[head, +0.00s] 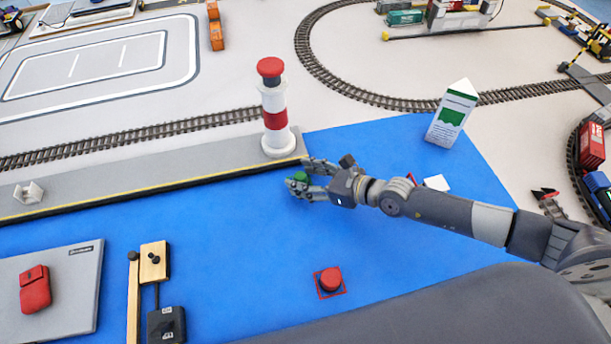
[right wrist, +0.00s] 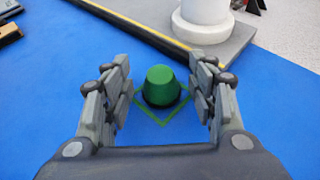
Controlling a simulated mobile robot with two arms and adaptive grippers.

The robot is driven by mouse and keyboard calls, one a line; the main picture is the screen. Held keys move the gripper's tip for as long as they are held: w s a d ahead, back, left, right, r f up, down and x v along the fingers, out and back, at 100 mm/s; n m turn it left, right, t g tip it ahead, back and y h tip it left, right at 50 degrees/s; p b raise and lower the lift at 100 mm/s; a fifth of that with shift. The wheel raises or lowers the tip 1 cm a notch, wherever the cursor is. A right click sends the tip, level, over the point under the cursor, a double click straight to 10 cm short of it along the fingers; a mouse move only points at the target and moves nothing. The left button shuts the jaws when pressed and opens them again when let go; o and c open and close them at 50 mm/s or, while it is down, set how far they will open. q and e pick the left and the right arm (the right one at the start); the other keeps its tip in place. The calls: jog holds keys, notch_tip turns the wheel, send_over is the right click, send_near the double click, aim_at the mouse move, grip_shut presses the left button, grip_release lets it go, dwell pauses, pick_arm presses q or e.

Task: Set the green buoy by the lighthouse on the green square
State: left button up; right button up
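The green buoy (right wrist: 161,84) stands upright between the fingers of my right gripper (right wrist: 162,98) in the right wrist view. Blue gaps show between it and both finger rows. The outlined green square (right wrist: 165,121) shows around the foot of the buoy, its near corner clear and its far part hidden behind the buoy. The right gripper (head: 304,183) is open, low over the blue area. The buoy (head: 301,176) is partly hidden by fingers in the head view. The red and white lighthouse (head: 274,108) stands on the grey quay just behind. My left gripper is out of view.
A red buoy (head: 331,279) sits on a red square nearer me. A white and green carton (head: 452,115) stands at the right of the blue area. The quay edge (head: 200,177) runs close behind the gripper. Blue surface to the gripper's left is clear.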

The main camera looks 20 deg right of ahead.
jog(key=shift+r, duration=0.1)
jog(key=shift+r+p, duration=0.2)
jog(key=shift+p, duration=0.1)
jog(key=b+v, duration=0.2)
jog(key=v, duration=0.8)
jog(key=shift+s+d+f, duration=0.1)
jog(key=shift+s+d, duration=0.1)
jog(key=shift+s, duration=0.05)
jog(key=shift+s+d+r+b, duration=0.35)
jog(key=shift+s+d, duration=0.05)
jog(key=shift+s, duration=0.05)
